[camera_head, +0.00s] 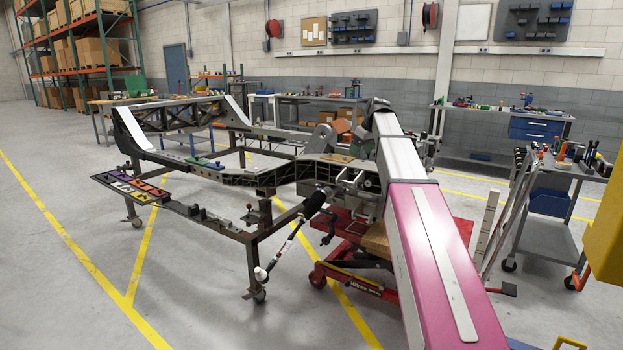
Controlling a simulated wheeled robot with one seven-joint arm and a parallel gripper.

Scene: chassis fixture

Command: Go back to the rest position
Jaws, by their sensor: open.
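My arm's pink and white links rise from the bottom right to a dark joint near the middle top of the view. I cannot make out my gripper or its fingers; the end of the arm is hidden behind its own links and the chassis parts. The dark chassis frame (275,179) stands on a wheeled stand (252,258) in front of me. My arm covers part of its near right end.
A tool strip with coloured trays (130,186) sticks out at the left. A red jack (345,262) stands under the frame's right end. A tool cart (545,225) is at the right, with workbenches (325,99) and shelving (90,45) behind. The left floor is clear.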

